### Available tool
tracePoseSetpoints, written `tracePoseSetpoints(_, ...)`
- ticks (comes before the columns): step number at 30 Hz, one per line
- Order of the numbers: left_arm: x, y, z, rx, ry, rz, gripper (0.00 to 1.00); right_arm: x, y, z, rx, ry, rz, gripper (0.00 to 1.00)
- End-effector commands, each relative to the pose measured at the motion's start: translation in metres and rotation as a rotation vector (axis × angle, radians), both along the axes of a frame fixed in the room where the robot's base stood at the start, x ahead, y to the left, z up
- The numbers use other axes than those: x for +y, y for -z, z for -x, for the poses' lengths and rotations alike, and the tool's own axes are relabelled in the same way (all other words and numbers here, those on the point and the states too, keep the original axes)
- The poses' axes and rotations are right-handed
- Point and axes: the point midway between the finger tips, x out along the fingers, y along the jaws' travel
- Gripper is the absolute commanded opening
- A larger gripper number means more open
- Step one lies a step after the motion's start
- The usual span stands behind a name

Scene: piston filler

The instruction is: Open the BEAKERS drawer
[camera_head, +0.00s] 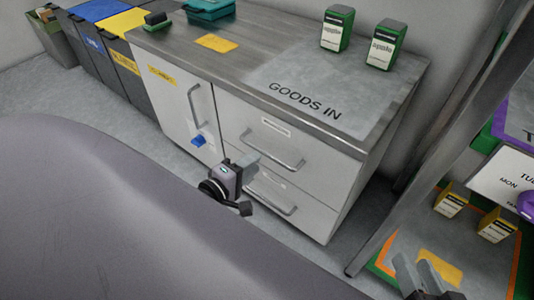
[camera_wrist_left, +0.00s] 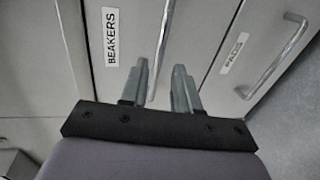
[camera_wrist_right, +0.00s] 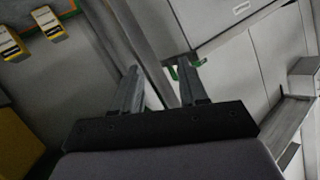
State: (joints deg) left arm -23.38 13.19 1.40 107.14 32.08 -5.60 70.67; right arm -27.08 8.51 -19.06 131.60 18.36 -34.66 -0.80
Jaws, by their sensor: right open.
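The BEAKERS drawer (camera_head: 310,150) is the upper drawer of the grey cabinet and is shut, flush with the front. Its label (camera_wrist_left: 111,36) reads in the left wrist view. Its bar handle (camera_head: 270,145) also shows in the left wrist view (camera_wrist_left: 163,45), in line with the gap between my left fingers. My left gripper (camera_head: 250,162) is open in front of the drawers, near their left side; whether the bar lies between the fingertips or beyond them I cannot tell. My right gripper (camera_head: 428,277) is open and empty at the lower right, away from the cabinet.
The PADS drawer (camera_wrist_left: 234,52) lies below, shut, with its own handle (camera_head: 270,200). A cupboard door (camera_head: 175,103) with a blue piece is on the left. The GOODS IN top (camera_head: 330,90) carries two green boxes. A shelf post (camera_head: 430,140) stands between cabinet and right gripper.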

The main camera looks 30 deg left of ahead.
Motion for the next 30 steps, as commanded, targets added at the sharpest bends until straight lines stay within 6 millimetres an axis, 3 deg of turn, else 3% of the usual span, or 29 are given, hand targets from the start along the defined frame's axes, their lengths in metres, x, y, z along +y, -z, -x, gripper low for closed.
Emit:
tracePoseSetpoints(12, -0.004, 0.012, -0.051, -0.002, 0.001, -0.004, 0.31, -0.014, 0.004, 0.002, -0.090, 0.026, 0.073, 0.43)
tracePoseSetpoints(26, -0.006, 0.013, -0.063, 0.001, 0.002, -0.004, 0.31, -0.017, 0.001, 0.003, -0.119, 0.034, 0.095, 0.43)
tracePoseSetpoints(29, -0.005, 0.013, -0.063, 0.001, 0.002, -0.004, 0.05, -0.017, 0.001, 0.003, -0.118, 0.033, 0.093, 0.43)
tracePoseSetpoints(30, -0.005, 0.013, -0.063, 0.001, 0.001, -0.004, 0.00, -0.017, 0.001, 0.003, -0.118, 0.033, 0.093, 0.43)
